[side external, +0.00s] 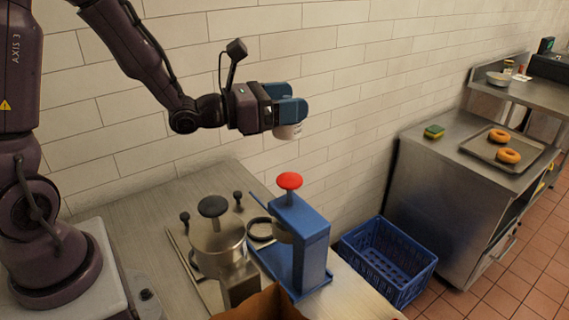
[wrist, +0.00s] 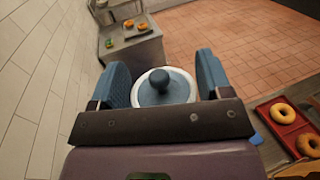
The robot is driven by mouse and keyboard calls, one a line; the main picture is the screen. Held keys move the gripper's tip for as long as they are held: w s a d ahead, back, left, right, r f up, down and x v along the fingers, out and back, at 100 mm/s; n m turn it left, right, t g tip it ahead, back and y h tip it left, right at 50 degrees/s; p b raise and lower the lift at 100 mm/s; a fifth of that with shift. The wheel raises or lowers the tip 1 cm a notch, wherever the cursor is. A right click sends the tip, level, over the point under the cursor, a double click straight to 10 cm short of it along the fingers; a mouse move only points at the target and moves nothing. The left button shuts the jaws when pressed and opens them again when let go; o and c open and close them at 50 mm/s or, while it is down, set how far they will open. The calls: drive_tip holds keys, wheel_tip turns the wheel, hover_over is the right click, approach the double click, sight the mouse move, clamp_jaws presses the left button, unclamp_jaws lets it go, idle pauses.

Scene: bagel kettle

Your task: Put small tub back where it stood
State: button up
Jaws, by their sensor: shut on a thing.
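The small tub (side external: 288,132) is white with a blue lid. My gripper (side external: 290,112) is shut on it and holds it up in the air, in front of the tiled wall and well above the worktop. In the wrist view the tub's blue knobbed lid (wrist: 160,86) sits between the two blue fingers of my gripper (wrist: 163,88). The tub's lower body is hidden there.
A blue crate (side external: 388,262) is on the floor. A steel counter (side external: 440,190) holds a sponge (side external: 433,132) and a tray (side external: 480,150) with bagels.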

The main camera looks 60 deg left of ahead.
drive_tip(key=s+a+f+n+y, duration=0.1)
drive_tip(key=a+f+n+y, duration=0.25)
drive_tip(key=a+f, duration=0.45)
drive_tip(key=s+a+f+n+y, duration=0.2)
drive_tip(key=s+a+f+y, duration=0.2)
drive_tip(key=s+a, duration=0.3)
drive_tip(key=s+a+f+n+y, duration=0.2)
drive_tip(key=s+a+f+y, duration=0.2)
drive_tip(key=s+a+f, duration=0.3)
drive_tip(key=s+a, duration=0.1)
drive_tip(key=a, duration=0.2)
drive_tip(key=shift+s+f+g+y, duration=0.15)
drive_tip(key=shift+f+g+y, duration=0.15)
drive_tip(key=shift+y, duration=0.05)
drive_tip(key=shift+n, duration=0.25)
drive_tip(key=shift+f, duration=3.3)
drive_tip(key=shift+f, duration=0.65)
drive_tip(key=o, duration=1)
